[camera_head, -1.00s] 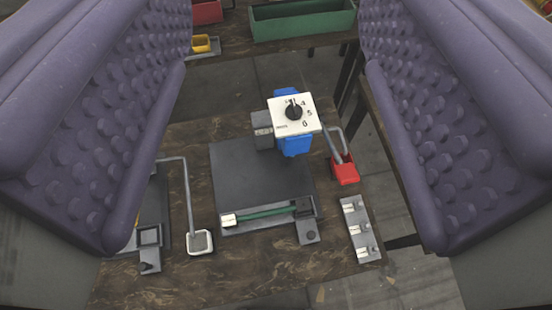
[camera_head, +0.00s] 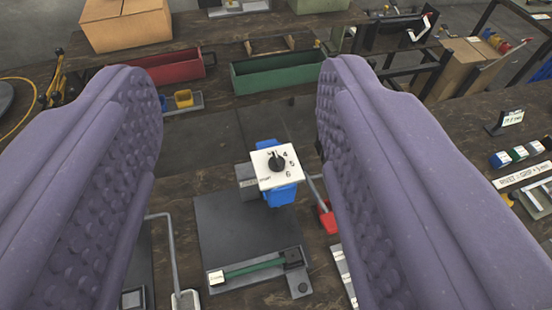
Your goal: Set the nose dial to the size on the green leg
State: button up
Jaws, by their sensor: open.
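The nose dial is a white plate (camera_head: 264,172) with a black knob (camera_head: 277,163), on top of a blue press body (camera_head: 282,196). The figures 4, 5 and 6 show along its right side. The knob's pointer seems to face the top of the plate, near 4, but its exact setting is too small to tell. The green leg (camera_head: 255,267) lies across the front of the grey base plate (camera_head: 222,228), with a white tag (camera_head: 217,278) at its left end, its writing unreadable. My gripper (camera_head: 240,72) has two purple padded fingers, open and empty, with the dial between them in the picture, apart from both.
A red lever end (camera_head: 327,218) stands right of the press, partly behind my right finger. A grey lever (camera_head: 168,240) stands at left. Behind are a green bin (camera_head: 277,73) and a red bin (camera_head: 165,68). Coloured blocks (camera_head: 519,153) and a label strip lie on the right table.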

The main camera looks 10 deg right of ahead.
aim_at(277, 163)
jog(key=k+u, duration=0.4)
jog(key=k, duration=0.45)
